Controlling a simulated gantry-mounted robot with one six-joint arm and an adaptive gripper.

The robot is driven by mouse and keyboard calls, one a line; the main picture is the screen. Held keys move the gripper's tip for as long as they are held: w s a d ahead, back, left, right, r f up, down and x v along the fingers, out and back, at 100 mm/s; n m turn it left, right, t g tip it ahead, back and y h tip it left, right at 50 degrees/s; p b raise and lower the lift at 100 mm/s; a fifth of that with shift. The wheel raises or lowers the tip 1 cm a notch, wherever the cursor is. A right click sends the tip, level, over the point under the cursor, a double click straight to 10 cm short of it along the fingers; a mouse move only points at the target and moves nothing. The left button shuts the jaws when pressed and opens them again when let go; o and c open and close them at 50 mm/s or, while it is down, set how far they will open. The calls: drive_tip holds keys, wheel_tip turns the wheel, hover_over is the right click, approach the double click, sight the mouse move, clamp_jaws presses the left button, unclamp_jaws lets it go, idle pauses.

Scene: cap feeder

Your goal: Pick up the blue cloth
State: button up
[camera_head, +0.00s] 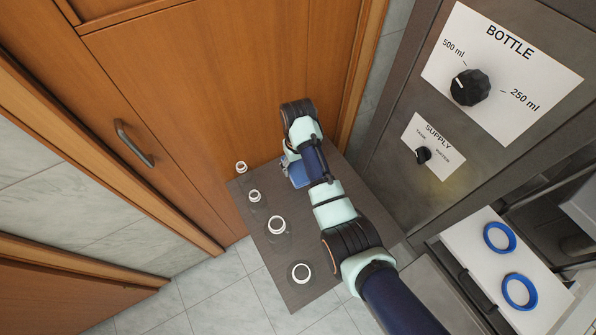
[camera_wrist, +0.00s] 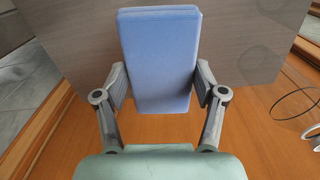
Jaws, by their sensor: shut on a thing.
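The blue cloth (camera_wrist: 158,60) is a folded, pale blue rectangular pad in the middle of the wrist view. My gripper (camera_wrist: 159,88) has one finger against each long side of it and is shut on it. Brown table surface shows behind the cloth; I cannot tell whether the cloth touches it. In the head view the cloth (camera_head: 299,174) is a small blue patch beside my wrist, over the far part of the table. My arm hides the rest of it and the fingertips.
Several clear bottles with white rims, one at the front (camera_head: 301,272), line the left edge of the brown table (camera_head: 325,284). A wooden door stands behind. A metal machine with BOTTLE and SUPPLY knobs (camera_head: 470,88) stands right. Blue rings (camera_head: 499,237) lie on a white surface.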

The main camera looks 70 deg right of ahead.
wheel_tip(320, 180, up, 13)
drive_tip(key=p, duration=0.6)
drive_tip(key=shift+f, duration=0.15)
